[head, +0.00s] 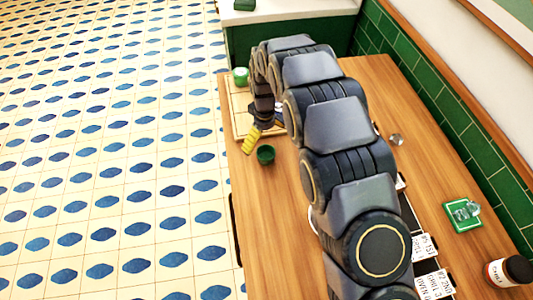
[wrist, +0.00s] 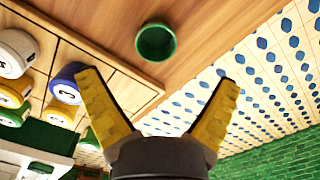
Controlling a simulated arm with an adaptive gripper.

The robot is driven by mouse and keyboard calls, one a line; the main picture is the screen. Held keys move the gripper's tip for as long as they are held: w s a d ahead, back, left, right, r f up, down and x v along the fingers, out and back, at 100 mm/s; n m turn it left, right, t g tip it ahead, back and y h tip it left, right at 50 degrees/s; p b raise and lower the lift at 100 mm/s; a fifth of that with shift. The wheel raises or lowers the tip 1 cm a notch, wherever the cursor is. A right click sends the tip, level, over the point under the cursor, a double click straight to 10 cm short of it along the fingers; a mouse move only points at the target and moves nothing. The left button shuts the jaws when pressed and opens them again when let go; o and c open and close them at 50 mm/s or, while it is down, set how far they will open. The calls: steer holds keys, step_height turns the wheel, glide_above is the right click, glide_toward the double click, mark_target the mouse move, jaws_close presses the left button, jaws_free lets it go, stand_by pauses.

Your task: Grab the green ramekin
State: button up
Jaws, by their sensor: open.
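The small round green ramekin (head: 265,154) stands on the wooden counter near its left edge in the head view. In the wrist view the ramekin (wrist: 156,42) is seen whole, with its dark green inside facing the camera, and it looks empty. My gripper (wrist: 158,82) is open and empty, with its two yellow fingers spread wide. The ramekin appears beyond the fingertips, roughly centred between them and not touched. In the head view my gripper (head: 249,142) is just up and left of the ramekin, partly hidden by my wrist.
A pale wooden board (head: 241,112) lies beyond the ramekin. A green and white container (head: 240,76) sits at the counter's far left. A green coaster (head: 462,213) and dark jar (head: 508,271) are at the right.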

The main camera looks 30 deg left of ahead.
mark_target(266, 158)
steer(key=f, duration=0.7)
steer(key=shift+w+f, duration=0.2)
steer(key=c, duration=1.2)
